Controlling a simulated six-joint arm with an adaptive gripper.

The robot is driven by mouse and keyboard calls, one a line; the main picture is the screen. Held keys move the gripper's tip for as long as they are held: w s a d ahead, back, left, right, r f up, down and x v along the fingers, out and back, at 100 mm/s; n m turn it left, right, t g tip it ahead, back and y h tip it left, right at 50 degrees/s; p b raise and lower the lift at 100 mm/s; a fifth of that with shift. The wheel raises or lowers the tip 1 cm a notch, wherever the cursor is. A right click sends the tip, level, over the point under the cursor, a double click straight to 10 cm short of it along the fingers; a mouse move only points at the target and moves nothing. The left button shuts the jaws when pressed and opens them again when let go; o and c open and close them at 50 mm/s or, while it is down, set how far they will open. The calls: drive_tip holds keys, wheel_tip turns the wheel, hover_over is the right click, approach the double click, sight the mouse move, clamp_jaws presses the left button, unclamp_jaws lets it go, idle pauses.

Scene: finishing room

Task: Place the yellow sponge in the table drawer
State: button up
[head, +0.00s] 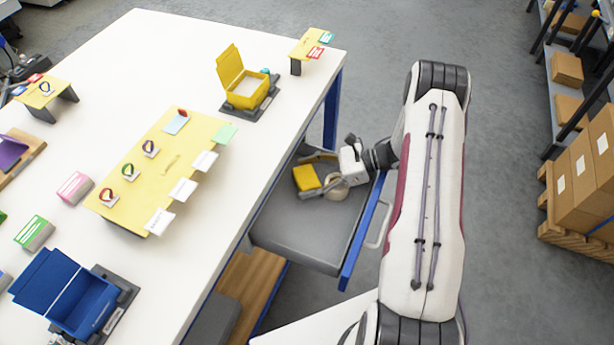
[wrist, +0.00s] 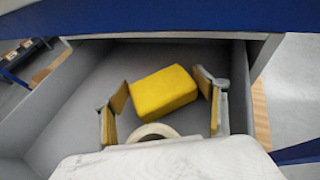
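The yellow sponge (head: 306,178) is inside the pulled-out grey table drawer (head: 290,238). In the wrist view the sponge (wrist: 163,92) lies tilted on the drawer's grey floor (wrist: 75,120), between and a little beyond my fingertips. My gripper (head: 322,172) reaches into the drawer over its front. In the wrist view my gripper (wrist: 161,102) is open, with a finger on each side and gaps visible beside the sponge. Whether either finger touches the sponge lower down cannot be told.
The drawer's blue front (head: 362,232) and side walls surround the gripper. The drawer's near part is clear. A yellow box (head: 247,95) stands on the tabletop.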

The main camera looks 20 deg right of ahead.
sight(317, 177)
drive_tip(key=shift+o, duration=1.3)
drive_tip(key=shift+s+f, duration=0.15)
drive_tip(key=shift+f, duration=0.2)
drive_tip(key=shift+r, duration=0.15)
drive_tip(key=shift+r, duration=0.55)
drive_tip(key=v, duration=0.3)
drive_tip(key=shift+d+r, duration=0.1)
drive_tip(key=shift+r, duration=0.1)
wheel_tip(317, 177, up, 5)
drive_tip(key=shift+f, duration=0.15)
drive_tip(key=shift+r, duration=0.95)
